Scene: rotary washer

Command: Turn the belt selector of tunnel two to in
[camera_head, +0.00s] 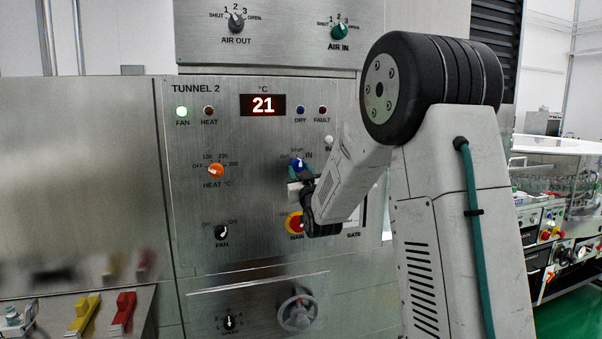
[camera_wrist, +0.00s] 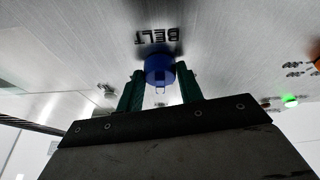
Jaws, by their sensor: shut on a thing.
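The belt selector (camera_head: 298,164) is a blue knob on the steel Tunnel 2 panel (camera_head: 240,140), with STOP printed above it and IN to its right. Its pale pointer mark looks roughly upward toward STOP, but it is small and partly covered. In the wrist view the blue knob (camera_wrist: 160,66) sits under an upside-down BELT label. My gripper (camera_wrist: 160,82) has its two green fingers on either side of the knob, shut on it. In the head view my gripper (camera_head: 300,180) reaches the panel from the lower right and hides the area below the knob.
A red and yellow main switch (camera_head: 294,223) lies just below my gripper. An orange heat knob (camera_head: 216,171) and black fan knob (camera_head: 222,232) are to the left. A handwheel (camera_head: 297,310) is lower down. The green FAN lamp (camera_head: 182,112) is lit, and the display (camera_head: 263,105) reads 21.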

